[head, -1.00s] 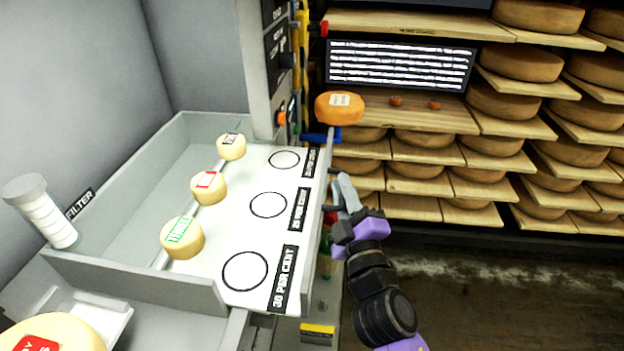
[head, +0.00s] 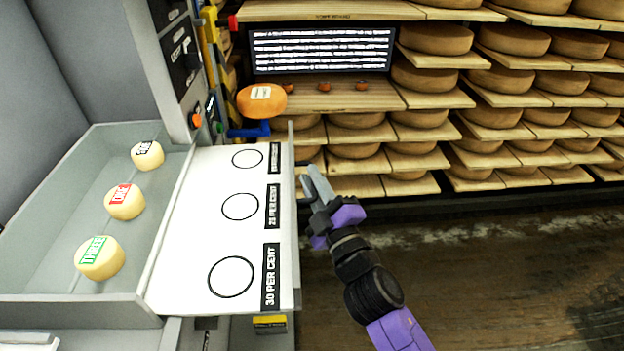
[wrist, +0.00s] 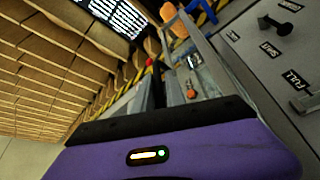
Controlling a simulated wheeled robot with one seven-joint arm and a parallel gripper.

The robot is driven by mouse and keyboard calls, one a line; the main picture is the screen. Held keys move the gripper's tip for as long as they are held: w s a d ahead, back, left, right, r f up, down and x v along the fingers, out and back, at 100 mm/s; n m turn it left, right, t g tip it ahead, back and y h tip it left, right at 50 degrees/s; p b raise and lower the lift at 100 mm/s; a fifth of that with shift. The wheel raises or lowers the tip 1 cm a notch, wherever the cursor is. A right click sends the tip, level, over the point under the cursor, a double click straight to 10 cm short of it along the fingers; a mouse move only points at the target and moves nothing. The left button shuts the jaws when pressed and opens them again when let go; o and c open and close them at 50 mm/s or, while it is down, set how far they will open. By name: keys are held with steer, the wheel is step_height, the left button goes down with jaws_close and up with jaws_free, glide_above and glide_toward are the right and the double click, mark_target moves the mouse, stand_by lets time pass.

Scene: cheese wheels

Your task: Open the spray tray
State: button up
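The spray tray shows in the head view as a white board (head: 190,233) with three black circles and black percentage labels. It sticks out to the right of a grey box (head: 62,157). A dark handle (head: 302,163) shows at the board's right edge. My gripper (head: 311,178) is at this edge, beside the handle, with its grey fingers pointing up and left. In the wrist view the fingers (wrist: 162,92) show a narrow dark gap between them. I cannot tell whether the handle is held in it.
Three labelled cheeses, one black (head: 148,156), one red (head: 126,201) and one green (head: 100,257), sit in the grey box. An orange cheese (head: 261,101) is behind the board. Shelves of cheese wheels (head: 437,74) line the back. The floor (head: 480,270) on the right is clear.

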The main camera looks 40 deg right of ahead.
steer(key=shift+s, duration=0.1)
steer(key=b+v, duration=0.3)
steer(key=v, duration=0.4)
steer(key=shift+s+b, duration=0.3)
steer(key=shift+b, duration=0.05)
steer(key=shift+a+f, duration=0.1)
steer(key=shift+f, duration=0.05)
